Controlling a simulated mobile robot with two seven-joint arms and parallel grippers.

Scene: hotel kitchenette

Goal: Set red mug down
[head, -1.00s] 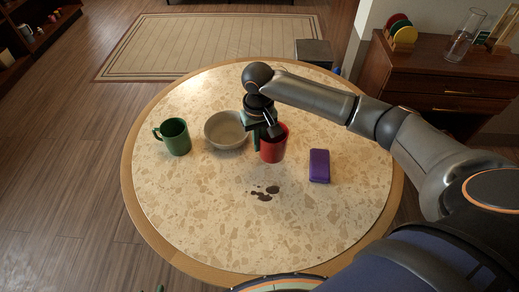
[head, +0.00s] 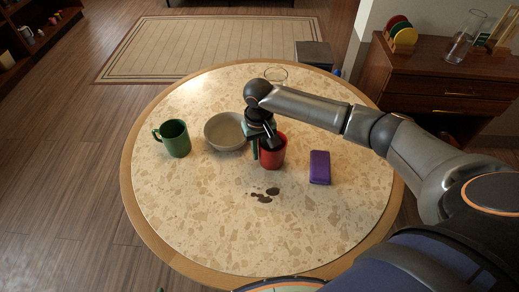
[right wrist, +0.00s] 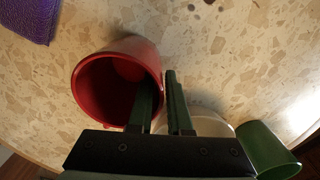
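The red mug (head: 273,153) is upright at the middle of the round table, right of the grey bowl. My right gripper (head: 262,146) is at its left rim. In the right wrist view, one finger is inside the mug (right wrist: 88,95) and the other is just outside, with the mug's wall between the fingertips (right wrist: 161,80). The gripper looks shut on that wall. I cannot tell whether the mug's base touches the tabletop (head: 205,215). My left gripper is not in view.
A grey bowl (head: 226,144) and a green mug (head: 176,139) stand to the left. A purple box (head: 320,168) lies to the right. A dark spill (head: 266,196) is in front of the red mug. The table's front is clear.

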